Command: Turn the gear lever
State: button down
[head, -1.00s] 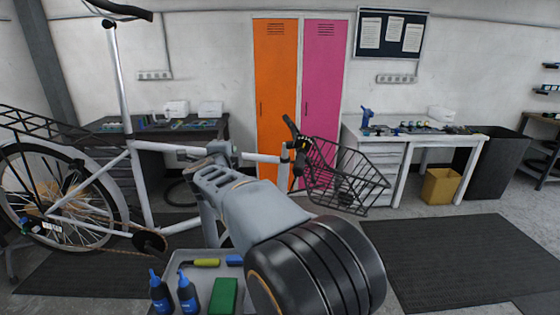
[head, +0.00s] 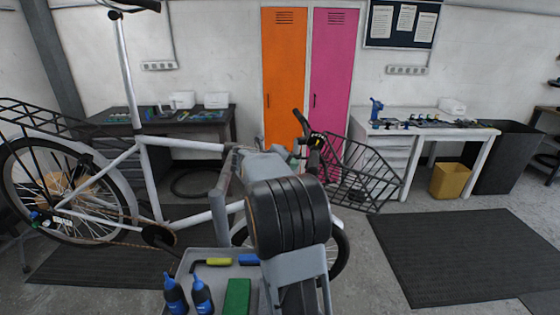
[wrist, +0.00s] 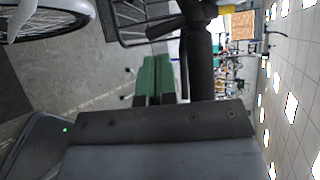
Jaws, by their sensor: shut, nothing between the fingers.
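The white bike's handlebar carries a black grip (head: 301,122) and dark controls (head: 318,140) just above the wire basket. In the wrist view the black grip (wrist: 200,65) stands just right of my gripper (wrist: 157,60), with a dark clamp part (wrist: 195,14) and a small yellow bit (wrist: 227,8) at its upper end. I cannot clearly make out the gear lever among these dark parts. My gripper's green fingers are together and hold nothing. They are beside the grip; contact cannot be told. In the head view my arm hides the fingers.
The black wire basket (head: 362,170) is right of the handlebar. The bike's frame (head: 180,143) runs left. A grey tray (head: 213,262) with bottles and tools is in front. A dark mat (head: 455,250) lies on clear floor at right. Workbenches and lockers (head: 285,80) line the wall.

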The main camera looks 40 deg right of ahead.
jog(key=shift+p+x, duration=0.45)
jog(key=shift+x, duration=2.15)
jog(key=shift+w, duration=0.1)
